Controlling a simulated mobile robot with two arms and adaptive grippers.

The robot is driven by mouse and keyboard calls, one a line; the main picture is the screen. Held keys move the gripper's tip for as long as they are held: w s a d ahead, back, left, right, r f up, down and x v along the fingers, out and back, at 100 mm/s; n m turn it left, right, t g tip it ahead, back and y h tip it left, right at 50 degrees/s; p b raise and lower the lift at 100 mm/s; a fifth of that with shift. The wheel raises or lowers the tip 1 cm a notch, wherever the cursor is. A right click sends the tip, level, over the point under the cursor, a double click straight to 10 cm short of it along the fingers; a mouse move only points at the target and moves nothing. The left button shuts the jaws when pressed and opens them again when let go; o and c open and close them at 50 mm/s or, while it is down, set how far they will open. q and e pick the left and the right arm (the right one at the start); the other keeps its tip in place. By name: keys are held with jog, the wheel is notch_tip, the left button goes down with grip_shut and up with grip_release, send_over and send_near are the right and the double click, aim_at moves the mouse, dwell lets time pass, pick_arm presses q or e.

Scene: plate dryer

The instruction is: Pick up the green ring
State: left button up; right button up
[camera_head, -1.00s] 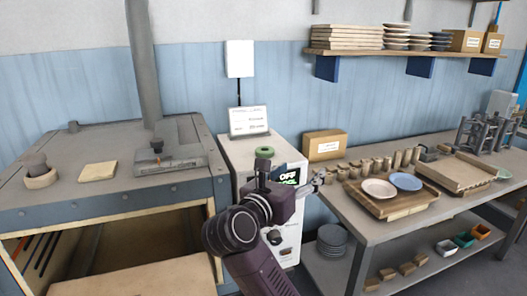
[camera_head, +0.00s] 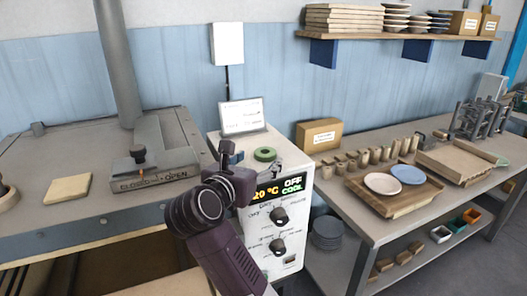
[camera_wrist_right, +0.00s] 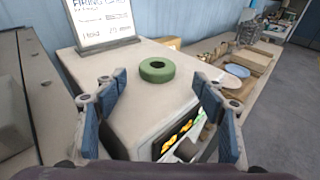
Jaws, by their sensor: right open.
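The green ring (camera_head: 265,154) lies flat on top of the white control cabinet (camera_head: 297,166), near its middle. In the right wrist view the green ring (camera_wrist_right: 157,69) is ahead of my right gripper, centred between the fingers and apart from them. My right gripper (camera_wrist_right: 160,88) is open and empty, with blue pads on its fingers. In the head view my right gripper (camera_head: 232,158) is just left of the ring, above the cabinet's near left part. My left gripper is not in view.
A sign (camera_head: 242,117) stands at the back of the cabinet top. A cardboard box (camera_head: 319,135) is just to the right. The kiln (camera_head: 100,225) is at the left. The table at the right holds a wooden tray (camera_head: 396,203) with two plates.

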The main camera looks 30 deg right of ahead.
aim_at(264, 153)
jog(key=p+x, duration=0.2)
jog(key=x, duration=0.2)
jog(key=shift+w+r, duration=0.15)
jog(key=shift+w, duration=0.15)
jog(key=shift+w+d, duration=0.25)
jog(key=shift+d, duration=0.05)
jog(key=shift+d+f, duration=0.1)
jog(key=shift+f, duration=0.15)
jog(key=c, duration=1.3)
